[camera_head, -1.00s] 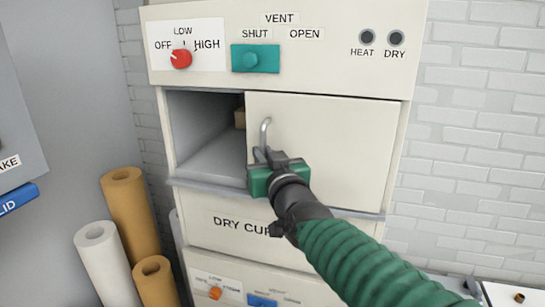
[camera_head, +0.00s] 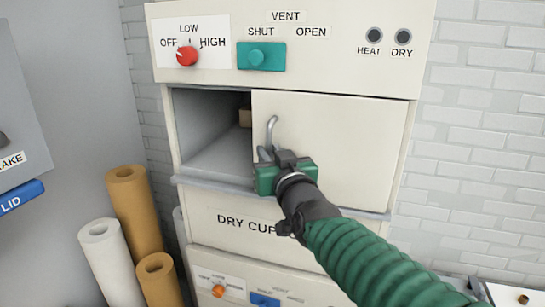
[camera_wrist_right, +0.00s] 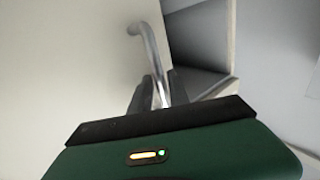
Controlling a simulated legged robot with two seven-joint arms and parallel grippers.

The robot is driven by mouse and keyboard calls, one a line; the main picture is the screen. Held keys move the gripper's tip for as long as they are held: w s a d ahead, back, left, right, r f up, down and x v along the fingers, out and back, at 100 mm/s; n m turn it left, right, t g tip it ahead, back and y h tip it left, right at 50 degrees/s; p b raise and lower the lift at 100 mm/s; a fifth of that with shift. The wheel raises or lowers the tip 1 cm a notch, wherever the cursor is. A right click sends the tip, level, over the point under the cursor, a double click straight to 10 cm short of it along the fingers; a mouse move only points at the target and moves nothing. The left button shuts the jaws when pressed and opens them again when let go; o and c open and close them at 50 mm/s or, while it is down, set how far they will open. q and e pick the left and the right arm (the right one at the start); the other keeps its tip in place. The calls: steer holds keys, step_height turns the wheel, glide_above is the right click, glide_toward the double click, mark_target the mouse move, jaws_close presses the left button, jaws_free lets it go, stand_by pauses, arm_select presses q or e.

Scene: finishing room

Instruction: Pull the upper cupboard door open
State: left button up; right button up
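The upper cupboard door (camera_head: 335,145) is a cream panel standing partly open. The dark grey inside (camera_head: 215,130) shows to the left of its free edge. Its metal bar handle (camera_head: 271,130) is near that edge and also shows in the wrist view (camera_wrist_right: 150,45). My right gripper (camera_head: 272,156), green and black, is at the lower part of the handle. In the wrist view its dark fingers (camera_wrist_right: 160,92) lie on either side of the bar, closed on it. The gripper hides the handle's lower end. My left gripper is not in view.
Above the door is a panel with a red knob (camera_head: 187,56) and a teal vent slider (camera_head: 261,57). A small brown item (camera_head: 245,117) is inside the cupboard. Paper rolls (camera_head: 134,210) stand at the lower left. A brick wall (camera_head: 480,130) is on the right.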

steer(key=shift+s, duration=0.3)
steer(key=p+v, duration=1.2)
steer(key=v, duration=0.4)
steer(key=shift+d, duration=0.1)
